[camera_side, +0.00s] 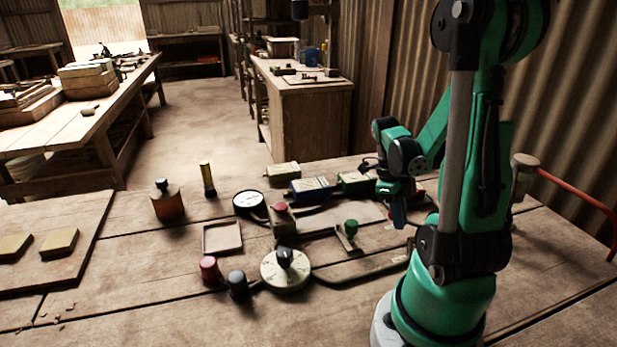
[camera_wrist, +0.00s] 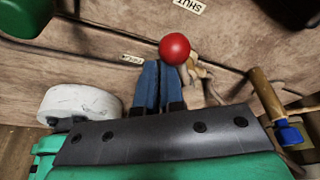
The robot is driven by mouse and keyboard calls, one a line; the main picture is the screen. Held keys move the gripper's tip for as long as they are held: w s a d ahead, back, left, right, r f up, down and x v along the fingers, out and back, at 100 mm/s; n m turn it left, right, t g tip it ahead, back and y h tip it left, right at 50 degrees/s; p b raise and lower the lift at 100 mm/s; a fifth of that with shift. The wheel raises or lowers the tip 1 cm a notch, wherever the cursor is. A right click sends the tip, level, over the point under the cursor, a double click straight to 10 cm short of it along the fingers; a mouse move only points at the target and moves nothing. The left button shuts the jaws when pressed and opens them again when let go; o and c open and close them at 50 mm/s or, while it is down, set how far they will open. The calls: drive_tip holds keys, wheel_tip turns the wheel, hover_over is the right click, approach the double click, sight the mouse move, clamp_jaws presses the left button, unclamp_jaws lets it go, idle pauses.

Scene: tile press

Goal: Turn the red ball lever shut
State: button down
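The red ball (camera_wrist: 174,48) of the lever shows in the wrist view, just beyond the tip of my right finger. A brassy, pale lever body shows beside and below the ball, partly hidden by my fingers. A "SHUT" label (camera_wrist: 190,5) is at the top edge, apart from the ball. My gripper (camera_wrist: 158,64) has its two blue fingers side by side with only a thin dark line between them, and nothing shows between them. I cannot tell whether a finger touches the ball. In the side view my gripper (camera_side: 398,222) hangs low over the table's right part, hiding most of the lever.
A green knob lever (camera_side: 351,228), a dial with a black knob (camera_side: 285,270), a gauge (camera_side: 248,203) and a square tray (camera_side: 222,238) stand left of my gripper. Several small boxes, including a blue one (camera_side: 312,188), lie behind. A red pipe (camera_side: 580,195) is at the right.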

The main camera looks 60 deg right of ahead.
drive_tip(key=shift+w+d, duration=0.25)
drive_tip(key=shift+d, duration=0.85)
drive_tip(key=shift+s+d+m+t+y, duration=0.2)
drive_tip(key=shift+d+m+y, duration=0.25)
drive_tip(key=shift+m, duration=0.7)
drive_tip(key=shift+s+d+m+t+y, duration=0.1)
drive_tip(key=shift+s+d+m+y, duration=0.3)
drive_tip(key=shift+m, duration=0.75)
drive_tip(key=shift+w+d, duration=0.15)
drive_tip(key=shift+d, duration=0.05)
drive_tip(key=shift+a, duration=0.1)
